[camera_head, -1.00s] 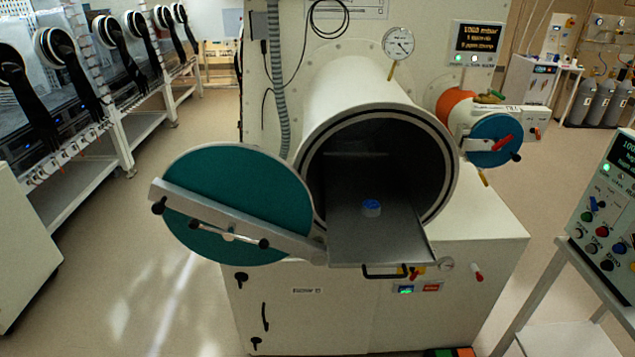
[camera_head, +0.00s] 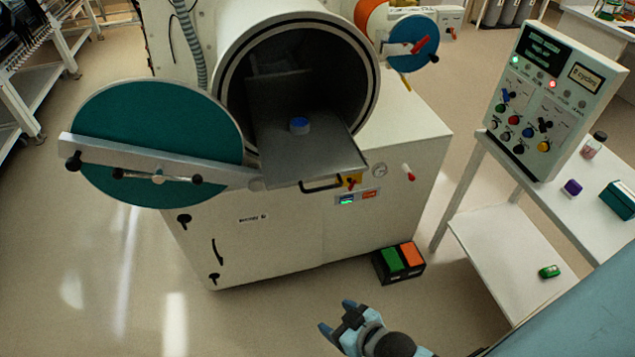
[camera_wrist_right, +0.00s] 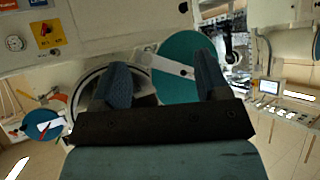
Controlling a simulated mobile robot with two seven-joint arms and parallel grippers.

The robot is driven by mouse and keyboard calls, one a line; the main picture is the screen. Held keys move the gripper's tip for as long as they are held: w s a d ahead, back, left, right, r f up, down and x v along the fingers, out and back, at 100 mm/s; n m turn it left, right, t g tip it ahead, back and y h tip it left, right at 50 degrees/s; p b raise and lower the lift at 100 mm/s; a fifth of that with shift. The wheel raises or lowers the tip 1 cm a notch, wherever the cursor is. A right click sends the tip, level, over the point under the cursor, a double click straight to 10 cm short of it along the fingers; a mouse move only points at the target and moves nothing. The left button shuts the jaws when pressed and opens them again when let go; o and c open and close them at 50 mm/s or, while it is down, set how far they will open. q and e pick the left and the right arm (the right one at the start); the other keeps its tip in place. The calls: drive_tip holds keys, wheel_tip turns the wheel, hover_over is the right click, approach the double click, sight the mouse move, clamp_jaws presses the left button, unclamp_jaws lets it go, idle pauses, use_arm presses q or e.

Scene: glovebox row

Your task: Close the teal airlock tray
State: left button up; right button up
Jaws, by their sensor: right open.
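The dark grey airlock tray (camera_head: 318,160) is slid out of the round airlock chamber (camera_head: 228,85), its black front handle (camera_head: 322,186) facing me. A small blue-topped round item (camera_head: 299,125) sits on it. The teal round door (camera_head: 150,120) is swung open to the left, with a grey bar across it. My right gripper (camera_head: 336,316) is open and empty, low in front of the cabinet and apart from the tray. In the right wrist view, the teal door (camera_wrist_right: 176,82) and part of the chamber show beyond the open fingers (camera_wrist_right: 163,75). My left gripper is out of view.
A black foot pedal box (camera_head: 400,264) with green and orange pads stands on the floor at the cabinet's right. A control panel (camera_head: 547,95) on a white stand is at the right. Floor at front left is clear.

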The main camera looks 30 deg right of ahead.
drive_tip(key=b, duration=0.1)
drive_tip(key=w+m+t, duration=0.1)
drive_tip(key=w+r+m+b, duration=0.1)
drive_tip(key=shift+w+a+t+y+b, duration=0.15)
drive_tip(key=shift+a+t+y+b, duration=0.15)
drive_tip(key=shift+a+y, duration=0.1)
drive_tip(key=c, duration=0.7)
drive_tip(key=w+r+m+t+b, duration=0.2)
drive_tip(key=m, duration=0.1)
drive_tip(key=w+d+r+m+t+b, duration=0.1)
drive_tip(key=w+m+b, duration=0.1)
drive_tip(key=shift+r+m+t, duration=0.35)
drive_tip(key=shift+m+t, duration=0.05)
clamp_jaws()
drive_tip(key=m+t+h+b, duration=0.3)
drive_tip(key=m+h+b, duration=0.45)
drive_tip(key=m, duration=0.85)
approach(328, 188)
drive_tip(key=shift+h, duration=0.55)
drive_tip(key=p+x, duration=0.4)
drive_tip(key=x, duration=0.2)
drive_tip(key=shift+w+a+f, duration=0.15)
drive_tip(key=shift+w, duration=0.6)
